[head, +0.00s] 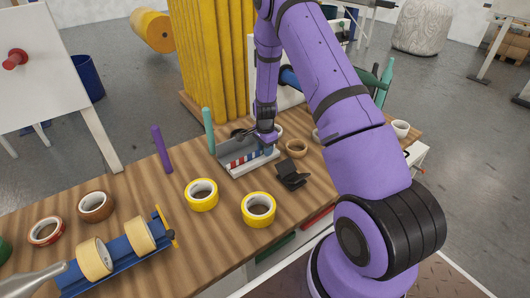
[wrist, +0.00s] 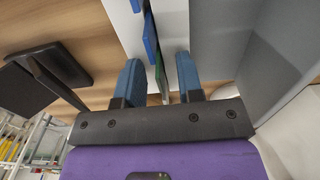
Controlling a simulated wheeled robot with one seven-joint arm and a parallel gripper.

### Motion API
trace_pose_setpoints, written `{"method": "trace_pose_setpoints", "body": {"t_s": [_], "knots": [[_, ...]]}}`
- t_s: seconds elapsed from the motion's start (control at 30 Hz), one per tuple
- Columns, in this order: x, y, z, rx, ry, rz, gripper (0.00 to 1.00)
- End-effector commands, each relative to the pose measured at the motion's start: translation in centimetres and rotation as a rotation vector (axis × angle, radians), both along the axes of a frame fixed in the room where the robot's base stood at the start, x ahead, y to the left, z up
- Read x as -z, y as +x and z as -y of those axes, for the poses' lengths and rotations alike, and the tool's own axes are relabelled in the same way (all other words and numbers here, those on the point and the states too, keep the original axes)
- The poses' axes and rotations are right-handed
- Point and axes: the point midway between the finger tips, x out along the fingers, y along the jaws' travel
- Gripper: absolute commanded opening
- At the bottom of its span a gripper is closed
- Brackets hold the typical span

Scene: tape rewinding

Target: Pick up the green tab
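In the wrist view the green tab (wrist: 161,80) shows as a thin upright strip between the two blue fingers of my gripper (wrist: 159,76). A gap shows on each side of it, so the gripper is open around the tab, not touching it as far as I see. In the head view my gripper (head: 262,138) points down at the grey tab holder (head: 262,164) with its row of red, blue and white tabs. I cannot pick out the green tab there, as the arm hides part of the row.
Blue tabs (wrist: 150,38) stand just beyond the green one. A black stand (head: 291,175) sits right of the holder. Yellow tape rolls (head: 187,196) lie in front, a brown roll (head: 297,140) to the right. A teal post (head: 209,130) rises at the holder's left.

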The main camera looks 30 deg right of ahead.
Motion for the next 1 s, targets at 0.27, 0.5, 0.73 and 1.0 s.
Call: {"method": "trace_pose_setpoints", "body": {"t_s": [0.27, 0.5, 0.73, 1.0], "knots": [[0.0, 0.0, 0.0, 0.0, 0.0, 0.0, 0.0], [0.0, 0.0, 0.0, 0.0, 0.0, 0.0, 0.0], [-0.6, 0.0, 0.0, 0.0, 0.0, 0.001, 0.0], [-3.7, 0.1, 0.0, -0.001, -0.001, 0.002, 0.0]]}}
